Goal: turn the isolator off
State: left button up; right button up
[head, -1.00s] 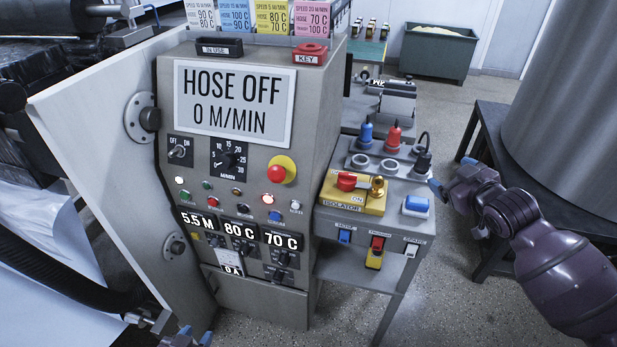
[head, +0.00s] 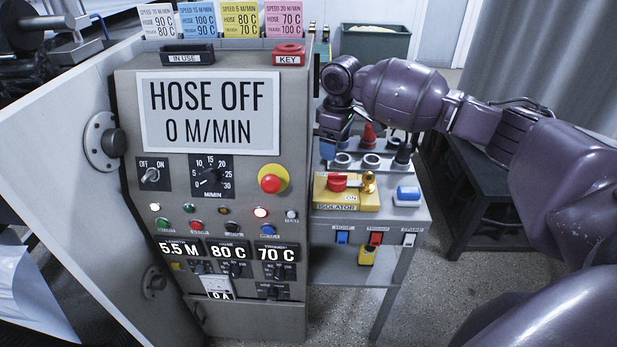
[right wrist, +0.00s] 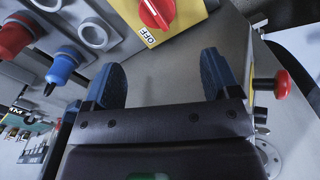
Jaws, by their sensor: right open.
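The isolator is a yellow box (head: 345,201) on the grey side stand, with a red rotary knob (head: 338,182) on top and a brass piece (head: 368,183) beside the knob. In the right wrist view the red knob (right wrist: 156,10) is at the top edge, beyond the fingers, with an OFF label on the yellow face (right wrist: 185,20). My right gripper (head: 331,151) points down just behind and above the isolator, apart from it. Its two blue fingers (right wrist: 160,80) are spread with nothing between them. My left gripper is out of view.
A red plug (head: 369,136) stands behind the isolator; the blue one (right wrist: 67,65) shows in the right wrist view. A blue switch (head: 408,195) sits right of the isolator. The tall control panel (head: 130,210) reads HOSE OFF and adjoins the stand on the left.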

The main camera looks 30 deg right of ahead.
aim_at(338, 174)
jog(key=shift+s+d, duration=0.4)
jog(key=shift+s+d+f, duration=0.15)
jog(key=shift+d+f, duration=0.05)
jog(key=shift+f, duration=0.1)
notch_tip(338, 174, down, 9)
jog(key=shift+a+r+b, duration=0.1)
jog(key=shift+a+b, duration=0.05)
jog(key=shift+b, duration=0.45)
jog(key=shift+f, duration=0.75)
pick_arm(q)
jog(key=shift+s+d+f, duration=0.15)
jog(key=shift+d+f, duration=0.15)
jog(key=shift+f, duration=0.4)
pick_arm(e)
jog(key=shift+c, duration=0.7)
jog(key=c, duration=1.1)
jog(key=shift+c, duration=0.2)
